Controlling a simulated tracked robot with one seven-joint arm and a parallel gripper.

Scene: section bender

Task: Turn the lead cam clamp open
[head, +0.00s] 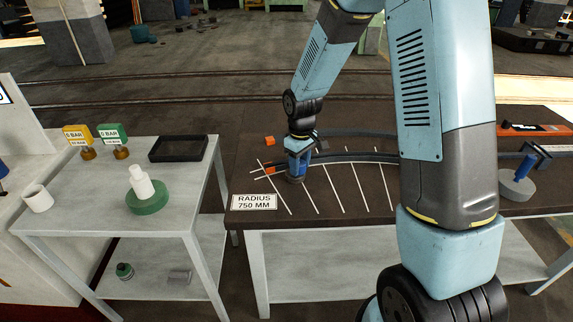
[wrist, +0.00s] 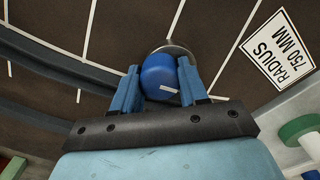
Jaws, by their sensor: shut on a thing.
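A cam clamp with a round blue knob (wrist: 160,73) and a grey disc base (wrist: 180,48) is between my fingers in the wrist view. A short white mark shows on the knob's top. My gripper (wrist: 160,86) is shut on the knob, one blue finger on each side. In the head view my gripper (head: 298,156) points down over the clamp at the left part of the dark bench, and it mostly hides the knob. A second clamp with a blue handle (head: 526,166) on a grey disc stands at the bench's right. The frames do not label either clamp as lead.
A dark curved bar (head: 345,157) runs beside the held clamp, over white lines on the bench. A radius sign (head: 254,202) stands at the front edge. An orange block (head: 269,140) lies behind. The left table holds a black tray (head: 178,148) and a green-based white part (head: 147,196).

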